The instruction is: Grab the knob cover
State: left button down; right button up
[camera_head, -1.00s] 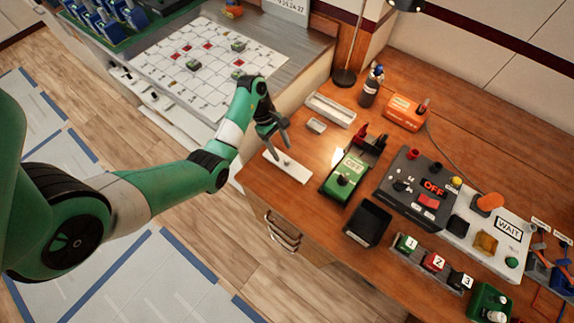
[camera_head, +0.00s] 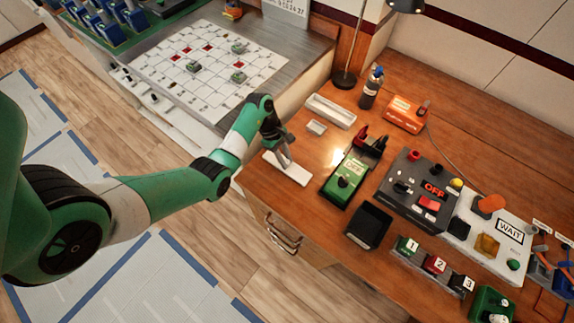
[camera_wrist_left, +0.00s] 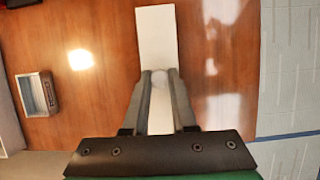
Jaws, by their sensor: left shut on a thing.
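The knob cover (camera_head: 296,172) is a flat white plate with a small round knob, lying at the wooden desk's left front edge. In the left wrist view the white plate (camera_wrist_left: 156,32) runs up between the fingers, and its round knob sits at their tips. My left gripper (camera_head: 284,161) reaches down onto the knob from above; it also shows in the left wrist view (camera_wrist_left: 160,78). Its fingers are shut on the knob. The plate appears to rest flat on the desk. The part of the knob between the fingers is hidden. My right gripper is out of view.
A green device (camera_head: 346,180) stands right of the cover, with a black tray (camera_head: 369,226) in front of it. A dark control box (camera_head: 413,187) is farther right.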

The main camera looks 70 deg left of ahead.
pick_arm(q)
jog(key=shift+r, duration=0.1)
jog(key=shift+r, duration=0.25)
jog(key=r, duration=0.2)
jog(key=s+r+p, duration=0.1)
jog(key=r, duration=0.1)
jog(key=shift+s+d+r+p, duration=0.1)
jog(key=shift+s+r+p, duration=0.05)
jog(key=shift+r+p, duration=0.2)
jog(key=s+d+r+p, duration=0.3)
jog(key=s+r+p, duration=0.4)
jog(key=s+p, duration=0.5)
jog(key=shift+d+r+p, duration=0.15)
jog(key=shift+r+p, duration=0.15)
jog(key=shift+p, duration=0.5)
